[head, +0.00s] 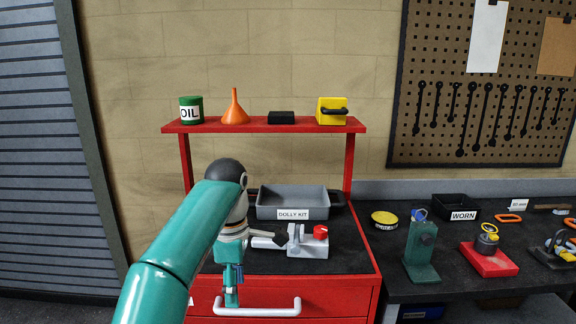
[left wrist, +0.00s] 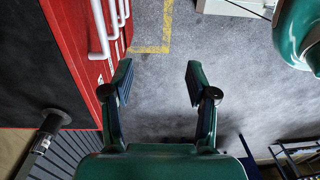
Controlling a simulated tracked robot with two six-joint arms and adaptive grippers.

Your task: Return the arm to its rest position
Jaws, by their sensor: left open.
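My left arm (head: 165,262) reaches forward from the bottom of the head view, in front of the red trolley. My left gripper (head: 232,298) points down in front of the trolley's upper drawer, near the drawer handle (head: 257,308). I cannot tell from the head view whether it touches the handle. In the left wrist view the left gripper (left wrist: 158,80) has its two fingers wide apart, with nothing between them but grey floor (left wrist: 160,110) below. The red trolley front with its handles (left wrist: 100,30) is to the left there. My right gripper is not in view.
The trolley top holds a grey tray labelled DOLLY KIT (head: 292,204) and a grey device with a red knob (head: 320,232). A red shelf (head: 265,127) above carries several items. A dark workbench (head: 385,262) with fixtures stands right. Grey shutter (head: 35,150) at left.

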